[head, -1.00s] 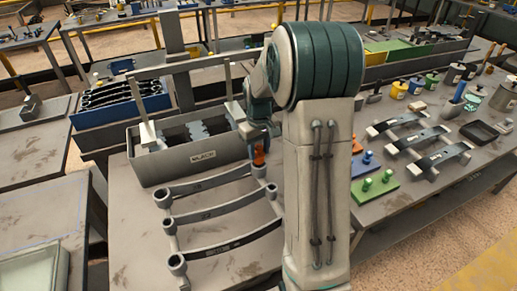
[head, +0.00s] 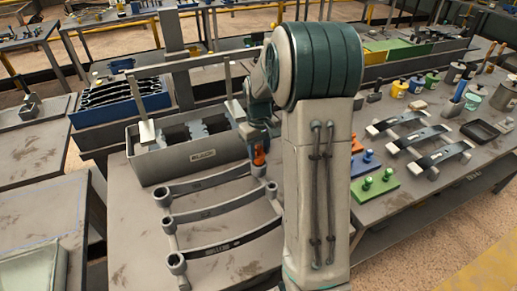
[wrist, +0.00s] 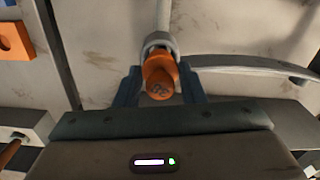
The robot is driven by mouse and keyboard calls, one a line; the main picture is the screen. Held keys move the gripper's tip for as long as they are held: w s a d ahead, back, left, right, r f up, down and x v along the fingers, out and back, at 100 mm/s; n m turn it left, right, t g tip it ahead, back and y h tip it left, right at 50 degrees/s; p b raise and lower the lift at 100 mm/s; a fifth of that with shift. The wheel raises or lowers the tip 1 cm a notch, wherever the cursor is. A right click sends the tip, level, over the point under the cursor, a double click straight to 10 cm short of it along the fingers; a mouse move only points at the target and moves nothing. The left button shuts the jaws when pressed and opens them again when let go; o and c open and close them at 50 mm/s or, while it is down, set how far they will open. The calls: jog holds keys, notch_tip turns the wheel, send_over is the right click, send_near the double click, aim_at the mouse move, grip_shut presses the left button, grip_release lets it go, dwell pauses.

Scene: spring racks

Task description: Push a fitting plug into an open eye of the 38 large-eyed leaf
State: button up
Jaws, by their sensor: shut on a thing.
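My gripper (wrist: 160,92) is shut on an orange plug (wrist: 160,80), whose end face bears a mark that looks like 38. In the wrist view the plug overlaps a grey eye (wrist: 159,40) at the end of a leaf (wrist: 250,70); I cannot tell how deep it sits in it. In the head view the orange plug (head: 259,155) stands upright at the right end of the farthest of three curved leaves (head: 207,182). The nearer leaves, a grey one (head: 220,210) and a dark one (head: 235,242), show open left eyes. My arm hides part of their right ends.
A grey tray (head: 150,172) stands just behind the leaves. Green plugs on a green block (head: 374,190), a blue block (head: 362,163) and another rack of leaves (head: 420,140) are on the right-hand table. The bench front is clear.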

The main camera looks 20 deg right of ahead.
jog(key=shift+f+b, duration=0.8)
jog(key=shift+f, duration=0.35)
jog(key=o, duration=1.4)
jog(key=shift+r, duration=0.15)
jog(key=shift+r+p, duration=2.45)
jog(key=shift+r, duration=1)
